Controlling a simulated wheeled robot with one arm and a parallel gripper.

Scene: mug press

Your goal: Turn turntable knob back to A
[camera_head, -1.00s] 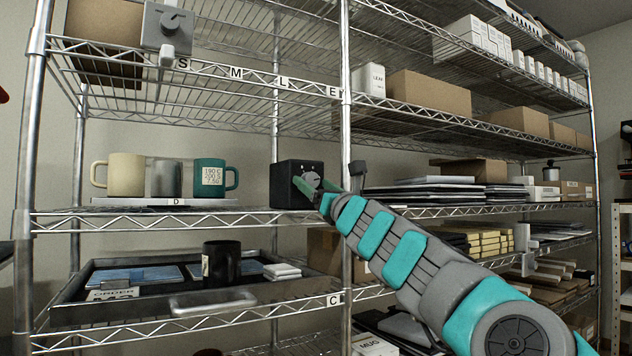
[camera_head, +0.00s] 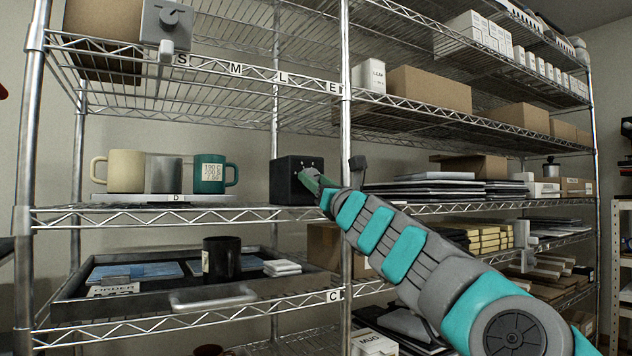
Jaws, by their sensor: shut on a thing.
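A black control box (camera_head: 288,183) stands on the middle shelf, left of the central post, with small white marks on its front. My gripper (camera_head: 311,181) is at the front face of this box, shut on its knob. The knob itself is mostly hidden behind the fingers, so its pointer cannot be read. The turntable (camera_head: 200,200), a low pale platform with a D label, is left of the box. It bears a cream mug (camera_head: 126,172), a grey cylinder (camera_head: 166,174) and a teal mug (camera_head: 209,174) with a printed label.
A grey box with a dial (camera_head: 166,24) hangs at the upper left shelf. A dark tray (camera_head: 75,312) with a black mug (camera_head: 221,259) is on the shelf below. The metal post (camera_head: 346,120) stands close to my gripper. Stacked dark trays (camera_head: 430,190) lie to the right.

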